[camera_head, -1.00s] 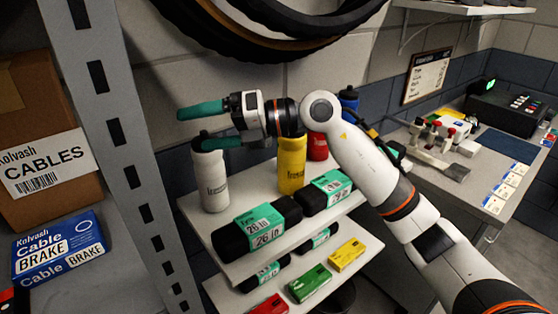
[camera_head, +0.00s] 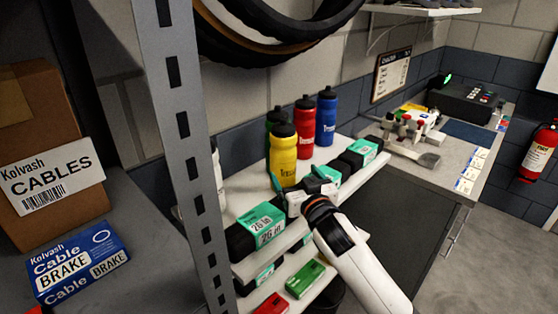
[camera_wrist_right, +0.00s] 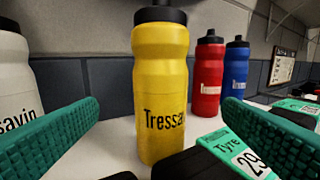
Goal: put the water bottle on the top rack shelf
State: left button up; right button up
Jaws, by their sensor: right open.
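A yellow bottle (camera_head: 283,160) with a black cap stands upright on the white upper shelf (camera_head: 243,191). It fills the middle of the right wrist view (camera_wrist_right: 160,85). My right gripper (camera_head: 296,180) is open and empty in front of it, with its teal fingers spread to either side in the wrist view. A red bottle (camera_head: 304,130) and a blue bottle (camera_head: 326,120) stand behind to the right. A green bottle (camera_head: 275,118) is partly hidden behind the yellow one. A white bottle (camera_wrist_right: 14,85) stands at the left, mostly hidden by the post in the head view. My left gripper is out of view.
A grey rack post (camera_head: 180,125) stands at the left, beside a cardboard cables box (camera_head: 40,130) and a blue brake cable box (camera_head: 75,260). Black tyre packs with teal labels (camera_head: 268,228) line the shelf front near my gripper. A workbench (camera_head: 440,160) is at right.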

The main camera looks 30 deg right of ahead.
aim_at(288, 163)
jog(key=w, duration=0.2)
jog(key=w+p, duration=0.1)
jog(key=w, duration=0.3)
jog(key=shift+d+p, duration=0.3)
jog(key=shift+d, duration=0.1)
jog(key=shift+w+r, duration=0.1)
jog(key=shift+w, duration=0.25)
jog(key=shift+w+d+f+p, duration=0.2)
jog(key=shift+w+p, duration=0.4)
jog(key=shift+w, duration=0.55)
jog(key=shift+w+d+f+p, duration=0.15)
jog(key=shift+w+p, duration=0.4)
jog(key=shift+w, duration=0.6)
jog(key=shift+r, duration=0.1)
jog(key=c, duration=1.2)
jog(key=shift+o, duration=0.2)
jog(key=shift+s+r, duration=0.1)
